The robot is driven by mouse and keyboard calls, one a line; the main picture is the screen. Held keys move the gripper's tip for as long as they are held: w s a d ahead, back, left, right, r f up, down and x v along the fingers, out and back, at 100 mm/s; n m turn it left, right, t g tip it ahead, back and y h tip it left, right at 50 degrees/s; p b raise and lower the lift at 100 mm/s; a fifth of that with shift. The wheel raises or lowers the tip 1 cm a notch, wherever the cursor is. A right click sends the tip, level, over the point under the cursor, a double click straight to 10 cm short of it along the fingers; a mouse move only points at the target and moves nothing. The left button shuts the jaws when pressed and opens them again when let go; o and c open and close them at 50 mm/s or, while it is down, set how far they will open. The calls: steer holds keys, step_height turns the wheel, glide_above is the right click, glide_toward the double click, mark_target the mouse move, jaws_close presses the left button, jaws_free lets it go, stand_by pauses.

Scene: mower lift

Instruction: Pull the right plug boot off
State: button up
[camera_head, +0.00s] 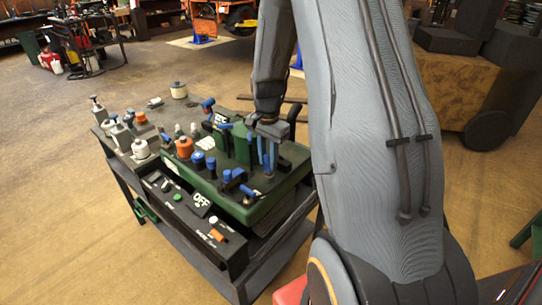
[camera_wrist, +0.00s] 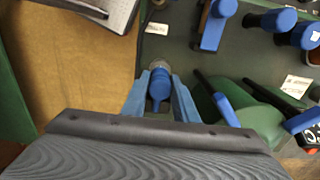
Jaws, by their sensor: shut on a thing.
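My gripper (camera_wrist: 160,100) is shut on a blue plug boot (camera_wrist: 160,88) in the wrist view. The boot stands between the two blue fingers, with a greyish round end showing at its far side. In the head view my gripper (camera_head: 267,160) points down over the right part of the green mower deck (camera_head: 243,210). There the boot is hard to tell from the fingers. I cannot tell whether the boot is still seated on its plug.
Blue-handled levers and knobs (camera_wrist: 270,19) stand near my gripper on the deck. A black panel marked OFF (camera_head: 198,200) runs along the front. Bottles and cans (camera_head: 140,149) crowd the left of the cart. Open floor (camera_head: 60,200) lies left of the cart.

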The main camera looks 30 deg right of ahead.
steer(key=shift+w+d+r+p, duration=0.25)
steer(key=shift+d+r+p, duration=0.3)
steer(key=shift+d+r, duration=0.3)
steer(key=shift+w+d+r+p, duration=0.2)
steer(key=shift+w+d+r, duration=0.05)
steer(key=shift+d+r, duration=0.25)
steer(key=shift+w+d+r+p, duration=0.2)
steer(key=shift+d+r, duration=0.2)
steer(key=shift+d, duration=0.15)
steer(key=shift+w+d+r, duration=0.15)
steer(key=shift+d, duration=0.25)
steer(key=shift+w+d+r, duration=0.1)
steer(key=shift+d+r, duration=0.05)
steer(key=shift+d, duration=0.2)
steer(key=shift+w+d+r, duration=0.1)
steer(key=shift+w+d, duration=0.25)
steer(key=shift+d, duration=0.5)
steer(key=shift+w+d+r, duration=0.1)
steer(key=shift+w+d, duration=0.2)
steer(key=shift+d, duration=0.55)
steer(key=shift+w+d+f+b, duration=0.2)
steer(key=shift+d, duration=0.4)
steer(key=shift+w+d+f+b, duration=0.15)
steer(key=shift+w+d, duration=0.05)
steer(key=shift+d, duration=0.35)
steer(key=o, duration=0.7)
